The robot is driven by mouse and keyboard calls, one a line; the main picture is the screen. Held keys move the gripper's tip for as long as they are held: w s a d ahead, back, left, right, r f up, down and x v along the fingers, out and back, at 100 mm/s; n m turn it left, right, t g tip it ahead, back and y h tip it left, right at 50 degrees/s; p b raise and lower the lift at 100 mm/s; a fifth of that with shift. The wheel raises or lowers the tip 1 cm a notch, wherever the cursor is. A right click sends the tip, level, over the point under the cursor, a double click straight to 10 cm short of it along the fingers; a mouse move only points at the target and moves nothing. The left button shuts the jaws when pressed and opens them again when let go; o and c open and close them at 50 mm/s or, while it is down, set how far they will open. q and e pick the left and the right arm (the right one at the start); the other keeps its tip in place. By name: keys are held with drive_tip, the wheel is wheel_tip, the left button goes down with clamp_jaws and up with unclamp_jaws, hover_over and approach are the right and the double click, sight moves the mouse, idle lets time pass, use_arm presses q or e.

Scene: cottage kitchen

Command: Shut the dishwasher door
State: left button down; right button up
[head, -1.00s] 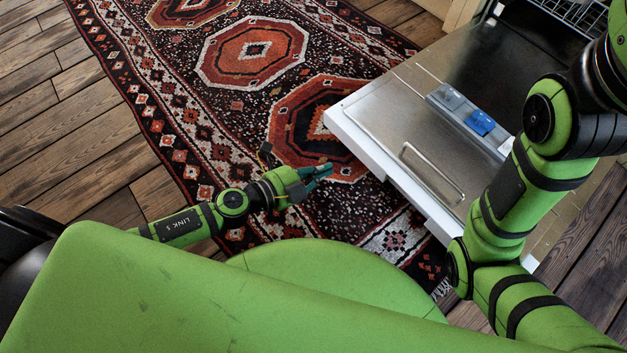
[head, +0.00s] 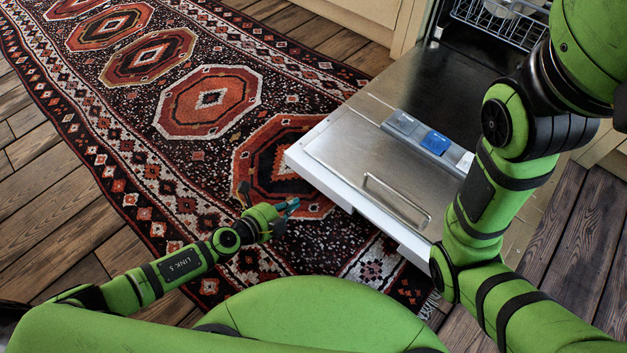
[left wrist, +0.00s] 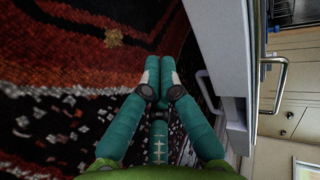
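The dishwasher door (head: 335,155) is open and lies about level, its steel inner face up, with a blue-lidded dispenser (head: 435,142) and a metal loop handle (head: 397,201). My left gripper (head: 291,206) is over the rug, in front of the door's white front edge and apart from it. In the left wrist view its teal fingers (left wrist: 159,67) are together with nothing visible between them. The door (left wrist: 222,60) appears there edge-on, right of the fingers, with curved metal handles on both sides. My right arm covers part of the door's right side; its gripper is out of view.
A patterned rug (head: 208,100) covers the floor left of the door. Cream cabinets (head: 365,20) stand beside the machine. The floor left of the door is clear of objects.

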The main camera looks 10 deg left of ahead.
sight(311, 181)
use_arm(q)
drive_tip(key=w+d, duration=0.1)
drive_tip(key=w, duration=0.1)
drive_tip(key=w+d, duration=0.1)
drive_tip(key=w, duration=0.1)
drive_tip(key=w+d, duration=0.1)
drive_tip(key=d, duration=0.1)
drive_tip(key=shift+w+d, duration=0.1)
drive_tip(key=shift+w, duration=0.3)
drive_tip(key=shift+w+d+r, duration=0.2)
drive_tip(key=shift+w+d, duration=0.45)
drive_tip(key=shift+w, duration=0.2)
drive_tip(key=shift+r, duration=0.2)
drive_tip(key=shift+r+p, duration=0.5)
drive_tip(key=shift+p, duration=0.35)
